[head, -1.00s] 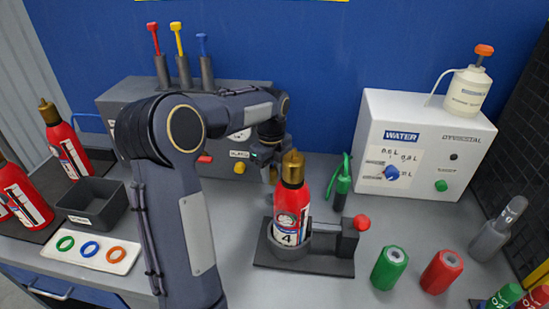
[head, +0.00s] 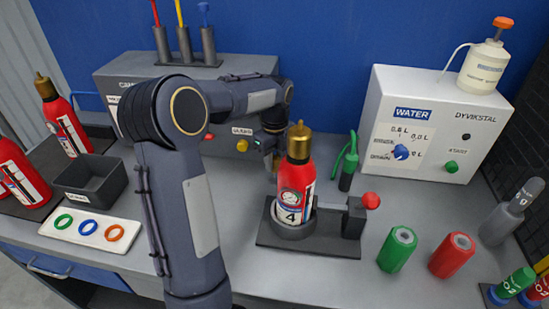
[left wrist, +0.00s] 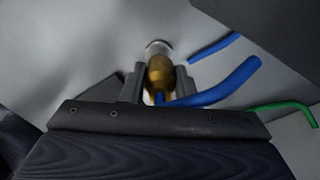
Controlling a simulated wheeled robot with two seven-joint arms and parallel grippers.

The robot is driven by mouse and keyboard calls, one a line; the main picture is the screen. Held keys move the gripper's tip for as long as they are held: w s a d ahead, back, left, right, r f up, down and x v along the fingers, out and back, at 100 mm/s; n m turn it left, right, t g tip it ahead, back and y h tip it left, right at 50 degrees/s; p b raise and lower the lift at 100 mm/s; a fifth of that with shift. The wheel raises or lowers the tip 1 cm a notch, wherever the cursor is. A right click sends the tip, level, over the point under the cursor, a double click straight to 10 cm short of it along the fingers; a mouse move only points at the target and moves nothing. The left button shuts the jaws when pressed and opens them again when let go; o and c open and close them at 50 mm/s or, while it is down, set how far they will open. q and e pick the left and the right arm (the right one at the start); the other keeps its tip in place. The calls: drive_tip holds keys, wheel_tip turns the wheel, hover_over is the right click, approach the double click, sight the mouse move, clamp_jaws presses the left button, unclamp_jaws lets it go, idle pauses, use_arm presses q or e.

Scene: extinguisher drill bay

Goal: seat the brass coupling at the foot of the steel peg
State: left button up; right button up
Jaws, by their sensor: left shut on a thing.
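My left gripper (head: 272,153) is behind and just left of the red extinguisher's brass top in the head view. In the left wrist view its two fingers (left wrist: 159,85) are shut on the brass coupling (left wrist: 160,72), which has a blue hose (left wrist: 225,86) leading off to the right. A pale, round metal end (left wrist: 158,47), perhaps the steel peg, shows right at the coupling's far end. I cannot tell whether the coupling is around it or only in line with it. The peg is not clearly visible in the head view. My right gripper is out of view.
The red extinguisher (head: 294,190) stands in a dark holder (head: 335,240) close in front of the gripper. A green hose piece (head: 347,172) and a white water box (head: 435,125) are to the right. Green (head: 397,250) and red (head: 452,255) cylinders stand front right.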

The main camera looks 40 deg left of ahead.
sight(275, 156)
use_arm(q)
drive_tip(key=shift+f+b, duration=0.75)
drive_tip(key=shift+f, duration=0.2)
drive_tip(key=shift+s+f, duration=0.1)
drive_tip(key=shift+f, duration=0.3)
drive_tip(key=o, duration=1.1)
drive_tip(key=shift+o, duration=0.2)
drive_tip(key=shift+r, duration=0.1)
wheel_tip(275, 156, up, 8)
drive_tip(key=shift+f+p, duration=0.2)
drive_tip(key=shift+p, duration=0.1)
